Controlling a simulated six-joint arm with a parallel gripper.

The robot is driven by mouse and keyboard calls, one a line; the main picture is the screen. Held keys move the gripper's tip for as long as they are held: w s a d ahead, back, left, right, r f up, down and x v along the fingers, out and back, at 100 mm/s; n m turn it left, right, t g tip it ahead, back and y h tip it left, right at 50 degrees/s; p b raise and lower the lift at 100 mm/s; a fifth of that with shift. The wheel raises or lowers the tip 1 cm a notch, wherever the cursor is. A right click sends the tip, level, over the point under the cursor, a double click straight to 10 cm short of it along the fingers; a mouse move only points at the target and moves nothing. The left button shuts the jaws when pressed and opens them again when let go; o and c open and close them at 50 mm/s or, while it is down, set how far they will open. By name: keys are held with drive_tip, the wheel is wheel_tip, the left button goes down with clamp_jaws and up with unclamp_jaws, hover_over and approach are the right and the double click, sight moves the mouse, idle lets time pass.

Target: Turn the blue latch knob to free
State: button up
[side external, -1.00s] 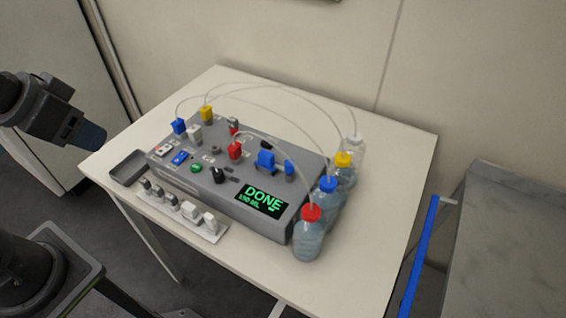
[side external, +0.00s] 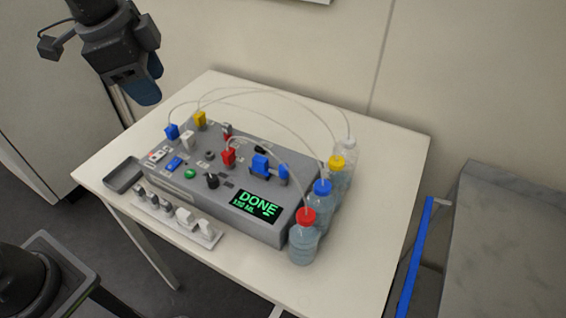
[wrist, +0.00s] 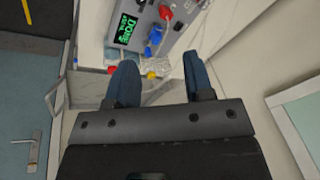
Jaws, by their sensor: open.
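A blue knob-like part (side external: 261,164) stands upright on the right of the grey pump box (side external: 281,224), with a smaller blue part (side external: 283,172) beside it. I cannot tell for certain which one is the latch knob, or its exact angle. In the wrist view blue parts (wrist: 155,36) show near the display, beyond my fingertips. My gripper (side external: 142,92) hangs in the air left of and above the box, well apart from the knob. In the wrist view my gripper (wrist: 162,75) has its two blue fingers spread with nothing between them.
The display (side external: 256,206) reads DONE in green. Bottles with red (side external: 306,217), blue (side external: 322,187) and yellow (side external: 337,162) caps stand right of the box, with thin tubes arching over it. A grey tray (side external: 122,176) and a strip of white-and-grey parts (side external: 178,217) lie left and in front.

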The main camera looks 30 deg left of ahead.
drive_tip(key=w+d+f+m+g, duration=0.2)
drive_tip(key=w+d+m, duration=0.5)
drive_tip(key=d, duration=0.2)
drive_tip(key=m+g, duration=0.1)
drive_tip(key=m, duration=0.5)
hover_over(283, 166)
wheel_tip(283, 166, down, 4)
drive_tip(key=shift+y, duration=0.3)
wheel_tip(283, 166, down, 14)
drive_tip(key=shift+r, duration=0.15)
clamp_jaws()
